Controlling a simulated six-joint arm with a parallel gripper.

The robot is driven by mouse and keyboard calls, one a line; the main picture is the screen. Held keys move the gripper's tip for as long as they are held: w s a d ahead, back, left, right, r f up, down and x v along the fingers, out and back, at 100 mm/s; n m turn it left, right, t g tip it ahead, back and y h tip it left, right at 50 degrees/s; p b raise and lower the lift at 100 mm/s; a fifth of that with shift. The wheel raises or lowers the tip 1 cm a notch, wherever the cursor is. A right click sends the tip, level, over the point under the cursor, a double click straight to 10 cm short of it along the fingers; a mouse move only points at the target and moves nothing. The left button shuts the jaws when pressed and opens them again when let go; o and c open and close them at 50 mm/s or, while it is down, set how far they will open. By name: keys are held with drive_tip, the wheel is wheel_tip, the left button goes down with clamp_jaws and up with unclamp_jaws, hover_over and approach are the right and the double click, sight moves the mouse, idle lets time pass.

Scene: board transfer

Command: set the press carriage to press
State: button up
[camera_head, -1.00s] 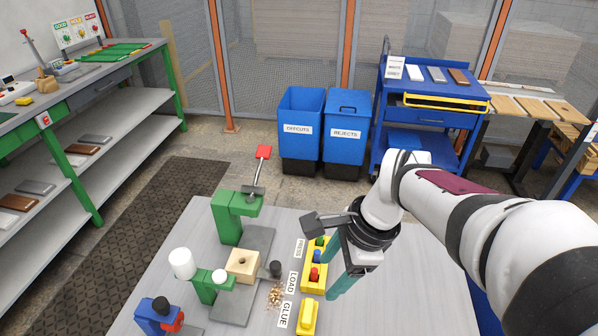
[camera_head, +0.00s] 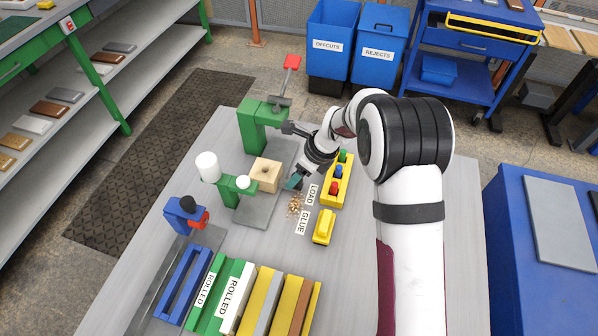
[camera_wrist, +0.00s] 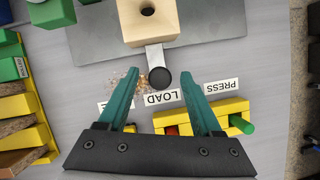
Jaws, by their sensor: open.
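The press carriage is a pale wooden-looking block with a round hole (camera_head: 265,172), on a grey plate below the green press (camera_head: 252,125) with its red-ended lever. In the wrist view, the block (camera_wrist: 150,22) shows at the top, with a light bar running to a black knob (camera_wrist: 160,78). The knob stands beside the LOAD label (camera_wrist: 165,97); the PRESS label (camera_wrist: 221,86) is to its right. My gripper (camera_wrist: 159,86) is open, its teal fingers on either side of the knob, with gaps showing. In the head view my gripper (camera_head: 294,181) covers the knob.
A yellow box with green, blue and red buttons (camera_head: 336,190) stands close to my gripper. A yellow object (camera_head: 323,228) lies near the GLUE label. Wood crumbs (camera_head: 295,205) lie by the labels. A white cylinder (camera_head: 207,166) stands left of the carriage; coloured racks fill the front.

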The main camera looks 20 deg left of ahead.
drive_tip(key=shift+f, duration=0.15)
clamp_jaws()
idle(1.4)
